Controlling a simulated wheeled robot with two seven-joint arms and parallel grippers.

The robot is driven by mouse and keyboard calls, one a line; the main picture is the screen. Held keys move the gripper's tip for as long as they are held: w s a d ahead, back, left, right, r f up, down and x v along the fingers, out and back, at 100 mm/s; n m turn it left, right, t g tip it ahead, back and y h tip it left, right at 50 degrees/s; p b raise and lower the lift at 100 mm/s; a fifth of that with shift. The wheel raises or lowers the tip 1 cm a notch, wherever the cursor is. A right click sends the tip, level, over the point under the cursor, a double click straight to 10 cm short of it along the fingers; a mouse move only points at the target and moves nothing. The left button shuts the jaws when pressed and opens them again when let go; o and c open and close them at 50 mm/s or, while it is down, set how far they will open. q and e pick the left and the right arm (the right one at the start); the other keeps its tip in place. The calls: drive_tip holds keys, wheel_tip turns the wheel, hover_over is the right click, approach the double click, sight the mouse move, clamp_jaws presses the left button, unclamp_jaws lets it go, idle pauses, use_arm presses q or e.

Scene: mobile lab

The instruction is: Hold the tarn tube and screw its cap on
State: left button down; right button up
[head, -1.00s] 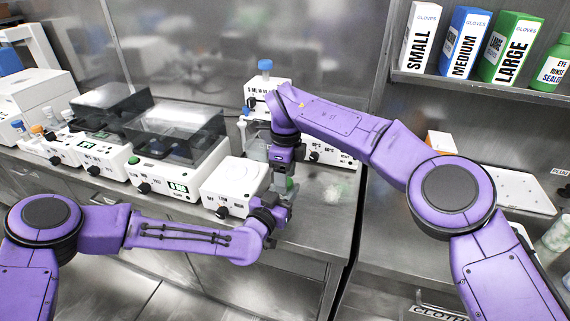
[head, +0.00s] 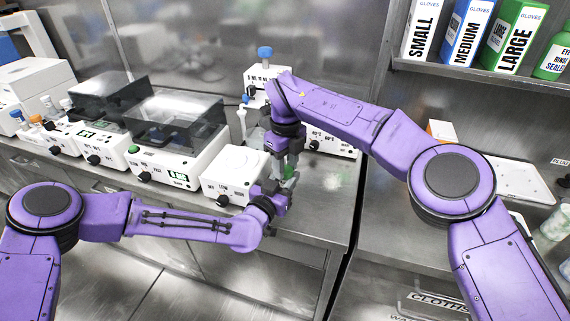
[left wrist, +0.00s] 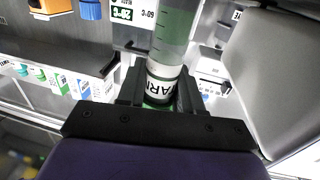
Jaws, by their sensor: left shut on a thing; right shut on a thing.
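The tarn tube (left wrist: 172,40) is a clear graduated tube with greenish contents and a white label partly reading TARN. In the left wrist view it stands between the fingers of my left gripper (left wrist: 160,95), which is shut on it. In the head view my left gripper (head: 281,188) is low, with a green part of the tube (head: 290,172) showing just above it. My right gripper (head: 284,148) is directly above, pointing down and shut at the tube's top end. The cap is hidden by its fingers, so I cannot tell how it sits on the tube.
A lidded device (head: 180,125) is farther left. Bare bench (head: 325,205) lies to the right.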

drive_tip(key=shift+m, duration=0.4)
drive_tip(key=o, duration=1.1)
drive_tip(key=shift+o, duration=0.2)
drive_tip(key=shift+r, duration=2.3)
drive_tip(key=shift+c, duration=0.3)
